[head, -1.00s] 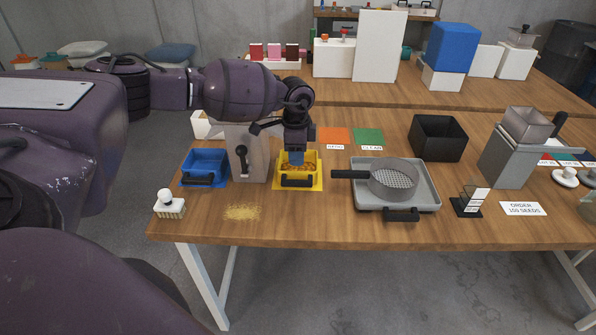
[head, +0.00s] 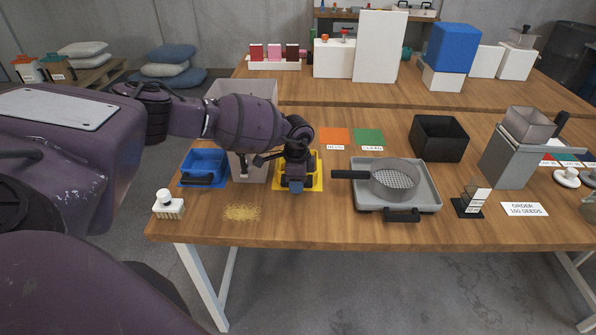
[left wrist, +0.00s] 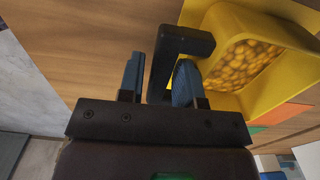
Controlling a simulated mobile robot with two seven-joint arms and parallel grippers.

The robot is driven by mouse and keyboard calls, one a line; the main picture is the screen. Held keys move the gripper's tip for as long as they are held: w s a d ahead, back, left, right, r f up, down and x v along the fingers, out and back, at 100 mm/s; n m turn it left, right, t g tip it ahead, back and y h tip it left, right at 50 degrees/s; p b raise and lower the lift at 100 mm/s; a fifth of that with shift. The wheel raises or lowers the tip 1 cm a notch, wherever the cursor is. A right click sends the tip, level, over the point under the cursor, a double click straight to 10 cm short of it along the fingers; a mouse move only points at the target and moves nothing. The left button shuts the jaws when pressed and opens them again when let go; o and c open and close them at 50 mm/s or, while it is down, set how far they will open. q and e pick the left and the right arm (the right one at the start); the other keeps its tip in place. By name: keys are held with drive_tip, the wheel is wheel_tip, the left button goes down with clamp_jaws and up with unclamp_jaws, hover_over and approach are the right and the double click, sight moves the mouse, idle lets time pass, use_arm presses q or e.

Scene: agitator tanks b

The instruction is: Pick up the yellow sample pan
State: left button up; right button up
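The yellow sample pan (head: 314,165) sits on the table, mostly hidden behind my left gripper in the head view. In the left wrist view the pan (left wrist: 222,20) holds many small yellow-orange pieces, and its black handle (left wrist: 162,72) sticks out from the pan's wall. My left gripper (head: 296,188) is at the front of the pan. In the wrist view its two blue fingers (left wrist: 159,80) are open, one on each side of the handle bar. A gap shows between the left finger and the bar; the right finger is close to it. My right gripper is out of view.
A blue pan (head: 205,163) stands to the left, beside a grey block-like stand. A spill of tan grains (head: 241,212) and a white-knobbed brush (head: 168,204) lie near the front edge. A sieve (head: 394,180) on a grey tray (head: 428,188) stands to the right.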

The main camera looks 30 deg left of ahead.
use_arm(q)
drive_tip(key=shift+f, duration=0.4)
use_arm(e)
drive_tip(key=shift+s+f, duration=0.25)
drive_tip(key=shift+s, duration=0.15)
use_arm(q)
clamp_jaws()
drive_tip(key=shift+r, duration=0.1)
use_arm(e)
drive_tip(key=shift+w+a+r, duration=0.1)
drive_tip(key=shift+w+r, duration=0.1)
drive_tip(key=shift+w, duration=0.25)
use_arm(q)
drive_tip(key=shift+r, duration=0.15)
